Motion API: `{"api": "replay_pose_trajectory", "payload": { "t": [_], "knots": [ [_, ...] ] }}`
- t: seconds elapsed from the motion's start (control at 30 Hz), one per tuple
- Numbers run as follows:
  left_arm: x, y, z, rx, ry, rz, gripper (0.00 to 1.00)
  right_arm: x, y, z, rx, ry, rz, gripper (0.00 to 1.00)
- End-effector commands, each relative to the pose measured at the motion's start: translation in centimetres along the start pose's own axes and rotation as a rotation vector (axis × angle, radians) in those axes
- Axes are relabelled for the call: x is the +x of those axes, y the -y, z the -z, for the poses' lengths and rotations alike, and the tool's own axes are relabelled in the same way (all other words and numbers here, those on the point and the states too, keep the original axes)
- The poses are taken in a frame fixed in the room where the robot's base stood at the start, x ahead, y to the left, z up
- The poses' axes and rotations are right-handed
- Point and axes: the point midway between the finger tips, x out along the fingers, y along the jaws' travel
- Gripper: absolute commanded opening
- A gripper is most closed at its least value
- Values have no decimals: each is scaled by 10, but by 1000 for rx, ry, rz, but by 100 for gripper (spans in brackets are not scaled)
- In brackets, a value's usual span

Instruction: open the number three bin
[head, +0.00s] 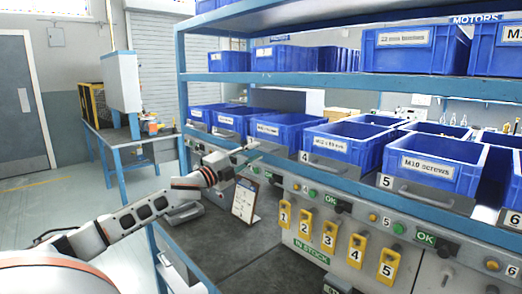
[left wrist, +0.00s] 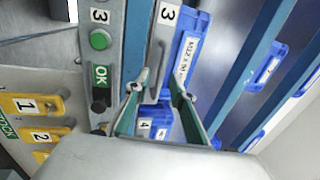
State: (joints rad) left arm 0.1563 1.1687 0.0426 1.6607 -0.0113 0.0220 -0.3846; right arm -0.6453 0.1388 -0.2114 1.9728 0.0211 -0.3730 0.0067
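The number three bin is a blue tray in the middle shelf row; in the head view it (head: 285,121) sits left of the number 4 bin. In the left wrist view, turned sideways, the bin (left wrist: 197,25) shows beside its grey front plate marked 3 (left wrist: 166,16), which carries a grey handle (left wrist: 154,72). My left gripper (head: 250,150) is in front of this bin in the head view. In the left wrist view its fingers (left wrist: 158,85) are apart, with the handle between their tips; contact cannot be told. My right gripper is not in view.
The number 4 bin (head: 345,143) and number 5 bin (head: 435,163) stand to the right. Below is a grey panel with green buttons and yellow numbered tags (head: 329,236). A clipboard (head: 245,200) stands on the dark bench. A blue upper shelf (head: 330,82) runs overhead.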

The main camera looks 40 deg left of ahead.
Motion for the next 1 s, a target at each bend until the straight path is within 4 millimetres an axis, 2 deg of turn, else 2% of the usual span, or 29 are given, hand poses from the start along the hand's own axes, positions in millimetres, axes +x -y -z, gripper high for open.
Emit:
{"api": "replay_pose_trajectory", "payload": {
  "t": [0.4, 0.9, 0.93, 1.0],
  "knots": [
    [30, 2, 0, 0, 1, 2, 24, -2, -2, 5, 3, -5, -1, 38],
    [36, 0, 0, 1, 0, -1, 24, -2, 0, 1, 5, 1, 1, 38],
    [36, 0, 0, 1, 0, -1, 18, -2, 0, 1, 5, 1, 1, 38],
    [36, 0, 0, 1, 0, -1, 0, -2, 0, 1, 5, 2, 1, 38]
  ]
}}
